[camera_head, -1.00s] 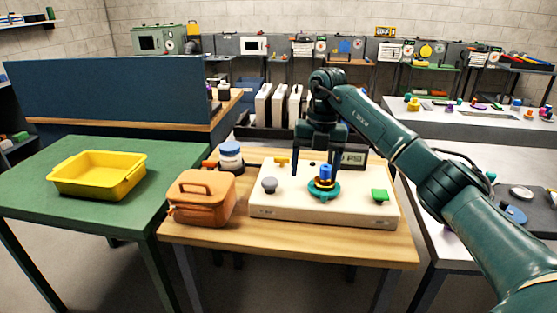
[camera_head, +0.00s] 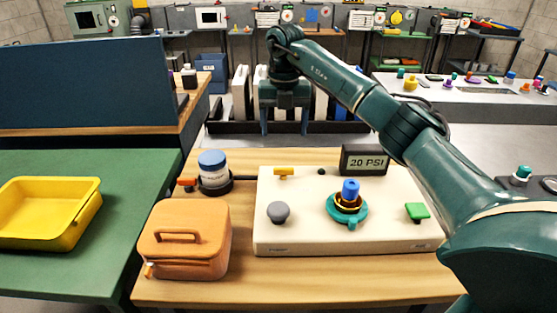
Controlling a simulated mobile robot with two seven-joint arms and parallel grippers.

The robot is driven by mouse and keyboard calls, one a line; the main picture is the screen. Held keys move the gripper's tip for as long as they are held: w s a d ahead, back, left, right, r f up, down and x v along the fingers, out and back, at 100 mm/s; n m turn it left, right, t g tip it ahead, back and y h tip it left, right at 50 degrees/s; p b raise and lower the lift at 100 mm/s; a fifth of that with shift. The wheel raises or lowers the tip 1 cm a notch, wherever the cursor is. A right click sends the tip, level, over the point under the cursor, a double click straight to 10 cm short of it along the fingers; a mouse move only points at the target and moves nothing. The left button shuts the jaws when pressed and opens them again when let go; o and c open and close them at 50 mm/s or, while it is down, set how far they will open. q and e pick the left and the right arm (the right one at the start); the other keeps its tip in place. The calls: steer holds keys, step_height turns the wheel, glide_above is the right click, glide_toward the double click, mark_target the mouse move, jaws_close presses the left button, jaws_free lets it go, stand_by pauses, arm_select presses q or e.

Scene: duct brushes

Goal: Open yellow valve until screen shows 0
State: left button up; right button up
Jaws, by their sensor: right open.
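The yellow valve (camera_head: 284,172) is a small T-shaped handle at the back left of a cream panel box (camera_head: 310,240). The screen (camera_head: 365,162) stands behind the box at its back right and reads 20 PSI. My right gripper (camera_head: 285,128) is open and empty, fingers pointing down. In the picture it shows above and behind the yellow valve, apart from it. My left gripper is not in view.
The box also carries a grey knob (camera_head: 279,212), a blue-topped teal fitting (camera_head: 347,204) and a green knob (camera_head: 417,211). Left of it are an orange case (camera_head: 185,245) and a blue-lidded jar (camera_head: 213,172). A yellow tray (camera_head: 75,225) sits on the green table (camera_head: 125,190).

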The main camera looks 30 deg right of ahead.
mark_target(284, 169)
step_height(284, 169, down, 12)
steer(key=shift+s+r, duration=0.1)
steer(key=shift+r, duration=0.05)
stand_by(0.3)
steer(key=c, duration=1)
